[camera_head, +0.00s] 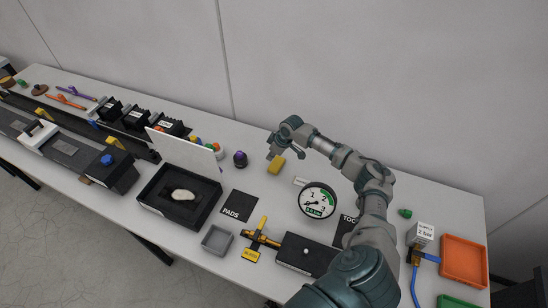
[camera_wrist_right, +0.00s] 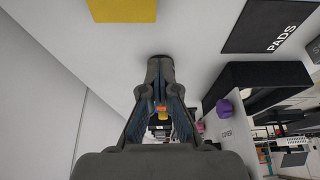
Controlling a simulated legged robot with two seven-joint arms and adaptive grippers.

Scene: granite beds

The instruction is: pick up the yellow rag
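The yellow rag (camera_head: 276,165) is a small yellow block-like piece on the grey table, right of the dark purple-topped item. In the wrist view the rag (camera_wrist_right: 122,10) shows as a flat yellow square cut off by the top edge. My right gripper (camera_head: 284,137) is just beyond the rag in the head view, with its dark fingers close to it. In the wrist view the gripper (camera_wrist_right: 160,85) is apart from the rag, with bare table between them. Nothing is seen held; how far the fingers are open is unclear. My left gripper is out of view.
A round gauge (camera_head: 318,201) stands right of the rag, below my right arm. A black PADS mat (camera_head: 238,205) and a black tray (camera_head: 151,203) lie to the left. The purple-topped item (camera_head: 240,159) is nearby. A wall (camera_head: 300,60) rises behind the table.

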